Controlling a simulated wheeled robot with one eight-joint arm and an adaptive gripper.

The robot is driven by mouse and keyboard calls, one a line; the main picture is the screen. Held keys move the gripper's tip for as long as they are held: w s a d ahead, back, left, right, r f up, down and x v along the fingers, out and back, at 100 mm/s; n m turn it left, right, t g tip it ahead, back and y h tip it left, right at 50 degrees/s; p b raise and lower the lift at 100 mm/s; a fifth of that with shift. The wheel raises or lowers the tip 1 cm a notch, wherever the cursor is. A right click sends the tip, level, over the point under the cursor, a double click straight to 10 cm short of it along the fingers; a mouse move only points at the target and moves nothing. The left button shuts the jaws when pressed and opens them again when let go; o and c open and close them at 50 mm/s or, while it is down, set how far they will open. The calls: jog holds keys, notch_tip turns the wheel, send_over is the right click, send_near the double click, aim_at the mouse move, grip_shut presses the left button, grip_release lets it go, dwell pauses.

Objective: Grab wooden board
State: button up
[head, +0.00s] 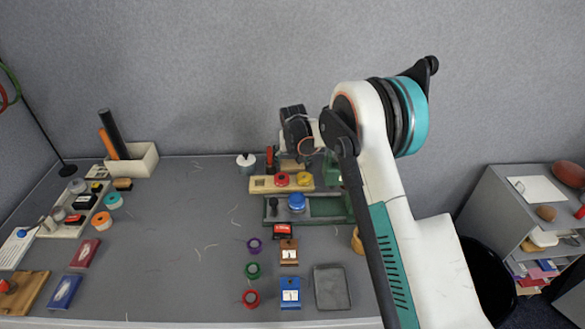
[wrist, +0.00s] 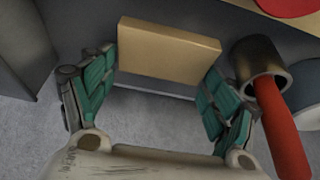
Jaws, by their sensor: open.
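A plain tan wooden board (wrist: 168,52) shows in the wrist view, standing between the two teal-padded fingers of my gripper (wrist: 162,68). The fingers are spread, one near each end of the board; whether either touches it I cannot tell. In the head view my gripper (head: 297,135) hangs at the back of the table, and a small part of the board (head: 291,165) shows below it. The gripper and nearby things hide most of the board there.
A red-handled tool (wrist: 282,130) stands close right of the gripper; it also shows in the head view (head: 270,158). A wooden strip (head: 262,184) with red and yellow discs lies in front. A green-grey base (head: 325,207) lies nearer. The table's left middle (head: 165,230) is mostly clear.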

jog(key=shift+c, duration=0.6)
jog(key=c, duration=0.6)
jog(key=shift+r, duration=0.15)
